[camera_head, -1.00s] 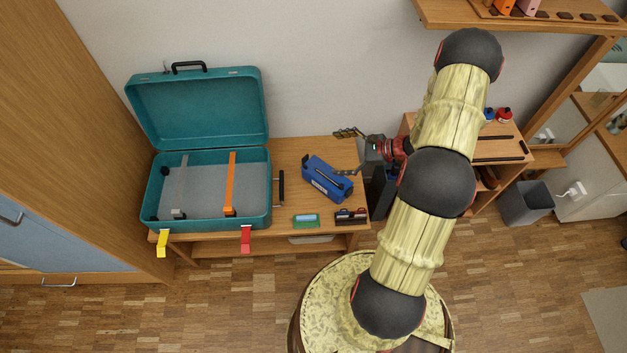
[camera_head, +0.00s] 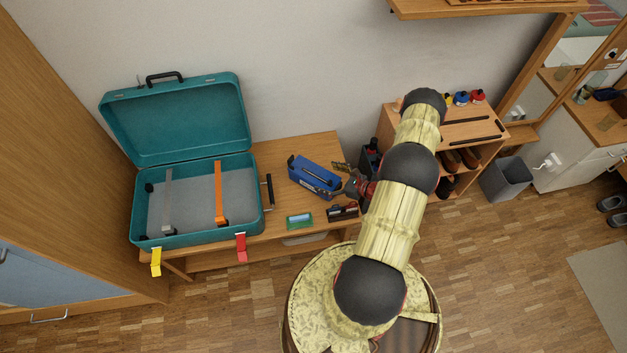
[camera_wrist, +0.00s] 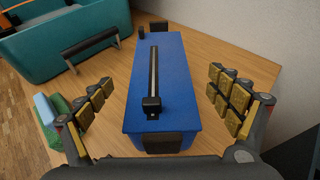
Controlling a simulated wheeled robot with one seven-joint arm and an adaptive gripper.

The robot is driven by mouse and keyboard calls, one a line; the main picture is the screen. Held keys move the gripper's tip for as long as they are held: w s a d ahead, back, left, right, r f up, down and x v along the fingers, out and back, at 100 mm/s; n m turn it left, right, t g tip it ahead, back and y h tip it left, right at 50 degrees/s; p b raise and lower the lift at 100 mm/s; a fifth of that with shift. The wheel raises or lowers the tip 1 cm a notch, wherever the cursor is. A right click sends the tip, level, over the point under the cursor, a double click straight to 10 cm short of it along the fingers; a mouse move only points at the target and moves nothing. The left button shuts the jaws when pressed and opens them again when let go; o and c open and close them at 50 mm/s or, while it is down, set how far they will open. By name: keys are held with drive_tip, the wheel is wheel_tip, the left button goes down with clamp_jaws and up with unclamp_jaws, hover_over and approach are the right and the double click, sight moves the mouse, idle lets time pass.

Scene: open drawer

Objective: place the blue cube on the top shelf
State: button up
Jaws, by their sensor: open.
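The blue box (camera_head: 312,177), an oblong block with a black bar along its top, lies on the wooden table (camera_head: 304,148). It is the only blue block-like thing I see. In the wrist view the blue box (camera_wrist: 165,80) stands between my open fingers, with a gap on each side. My gripper (camera_head: 345,183) is at the box's right end in the head view, open and empty; its fingers (camera_wrist: 162,100) spread on both sides in the wrist view. The top shelf (camera_head: 480,9) is a wooden board at the upper right, cut by the picture edge.
An open teal suitcase (camera_head: 140,212) stands left of the box, its black handle towards it. A green-cased device (camera_head: 299,222) and a dark tool holder (camera_head: 342,212) lie at the table's front. A low shoe rack (camera_head: 470,133) and a grey bin (camera_head: 507,180) are to the right.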

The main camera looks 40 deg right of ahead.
sight(317, 174)
drive_tip(key=b+x, duration=0.1)
drive_tip(key=x, duration=0.3)
drive_tip(key=shift+w, duration=0.15)
drive_tip(key=shift+c, duration=0.6)
